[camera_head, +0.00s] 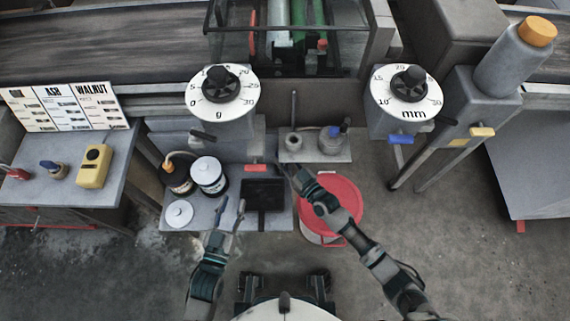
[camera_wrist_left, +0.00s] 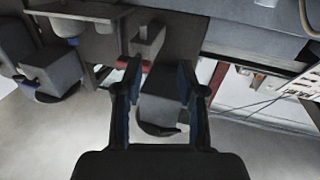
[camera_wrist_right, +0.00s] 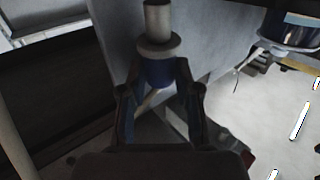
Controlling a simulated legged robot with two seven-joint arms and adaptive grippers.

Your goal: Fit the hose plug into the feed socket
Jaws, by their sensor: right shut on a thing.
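My right gripper (camera_head: 284,168) is below the front edge of the small grey shelf (camera_head: 340,156) in the head view. In the right wrist view it is shut on a blue part (camera_wrist_right: 159,73), which I take for the hose plug. A pale flange and stub (camera_wrist_right: 157,42) stand just beyond the blue part; I cannot tell whether they belong to it or to the socket. On the shelf is a round grey fitting (camera_head: 293,143), possibly the feed socket, with a thin post behind it. My left gripper (camera_head: 231,207) is open and empty over the lower bench.
Dark jars (camera_head: 210,177), a white lid (camera_head: 179,213) and a black tray (camera_head: 263,196) are on the lower bench. A red bucket (camera_head: 345,193) stands under my right forearm. A grey pot with a blue cap (camera_head: 332,143) shares the shelf. Two dial posts flank it.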

